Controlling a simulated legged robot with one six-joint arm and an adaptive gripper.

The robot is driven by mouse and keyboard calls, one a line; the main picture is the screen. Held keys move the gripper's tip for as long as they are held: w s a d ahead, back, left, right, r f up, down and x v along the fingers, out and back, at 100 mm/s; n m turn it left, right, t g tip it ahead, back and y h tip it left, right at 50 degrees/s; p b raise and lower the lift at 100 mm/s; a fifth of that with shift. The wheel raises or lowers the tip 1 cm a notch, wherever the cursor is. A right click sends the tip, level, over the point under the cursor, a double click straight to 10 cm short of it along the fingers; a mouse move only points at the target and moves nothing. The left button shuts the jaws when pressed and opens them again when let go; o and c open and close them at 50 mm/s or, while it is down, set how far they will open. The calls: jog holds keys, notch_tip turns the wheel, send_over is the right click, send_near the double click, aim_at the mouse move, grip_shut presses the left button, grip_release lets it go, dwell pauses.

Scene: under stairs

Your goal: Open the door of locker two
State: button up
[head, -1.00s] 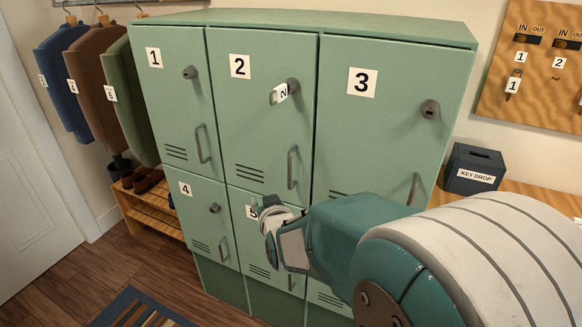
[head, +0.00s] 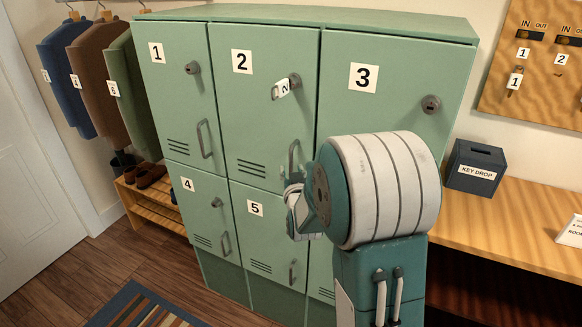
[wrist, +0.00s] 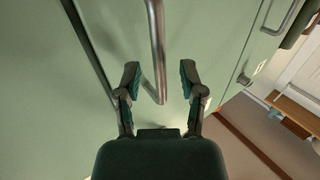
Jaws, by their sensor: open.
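Locker two's green door (head: 262,125), marked 2, is shut in the head view. A key with a 2 tag (head: 283,89) hangs at its lock (head: 295,80). Its grey bar handle (head: 293,156) is at the door's lower right, partly hidden by my arm. My gripper (head: 294,183) is at the lower end of this handle, its fingers mostly hidden there. In the wrist view my gripper (wrist: 158,76) is open, with a finger on each side of the handle (wrist: 155,35). Neither finger visibly touches the bar.
Locker three (head: 385,90) is right of locker two, partly behind my arm. Locker one (head: 178,90) is left and locker five (head: 262,235) below, both shut. A key drop box (head: 475,168) stands on the wooden counter (head: 510,215). Floor (head: 130,250) is free at left.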

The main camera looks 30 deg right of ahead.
jog(key=shift+x, duration=1.05)
grip_shut()
jog(key=shift+s+a, duration=0.1)
jog(key=shift+a, duration=0.1)
